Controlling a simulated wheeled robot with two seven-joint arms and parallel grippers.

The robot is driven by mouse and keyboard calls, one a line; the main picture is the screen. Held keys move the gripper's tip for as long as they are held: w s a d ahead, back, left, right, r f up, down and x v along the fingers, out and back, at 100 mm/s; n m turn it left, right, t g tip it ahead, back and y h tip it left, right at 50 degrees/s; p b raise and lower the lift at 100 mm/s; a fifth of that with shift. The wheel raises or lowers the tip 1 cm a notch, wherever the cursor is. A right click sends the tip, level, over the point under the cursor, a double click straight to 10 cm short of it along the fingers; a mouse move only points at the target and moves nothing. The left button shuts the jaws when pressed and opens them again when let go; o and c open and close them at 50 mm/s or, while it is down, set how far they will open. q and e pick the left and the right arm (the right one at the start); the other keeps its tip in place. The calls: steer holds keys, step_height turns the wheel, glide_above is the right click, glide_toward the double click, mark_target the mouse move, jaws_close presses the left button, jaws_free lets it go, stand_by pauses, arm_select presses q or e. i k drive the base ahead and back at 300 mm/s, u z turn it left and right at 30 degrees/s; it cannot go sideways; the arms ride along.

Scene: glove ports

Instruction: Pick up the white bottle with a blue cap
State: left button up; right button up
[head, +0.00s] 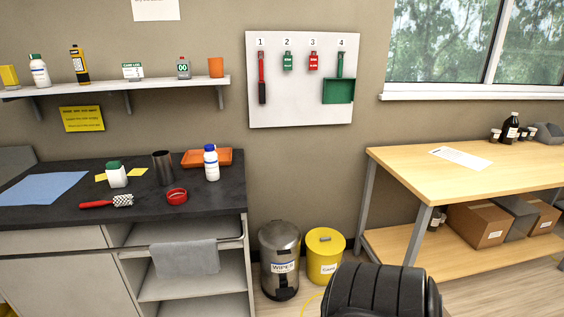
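A white bottle with a blue cap (211,163) stands upright on the dark countertop (225,196), near its right end. It stands in front of an orange tray (190,158) and covers part of it. A red ring-shaped item (177,197) lies to its front left. A white container with a green cap (116,175) stands farther left on the same counter. Neither of my grippers shows in the head view.
A dark metal cup (163,167) and a red-handled brush (106,202) are also on the counter. Below are open shelves with a grey towel (186,258). A steel bin (280,262), a yellow bin (325,256) and a black chair (381,292) stand right of the counter.

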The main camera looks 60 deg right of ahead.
mark_target(210, 161)
steer(key=z, duration=2.3)
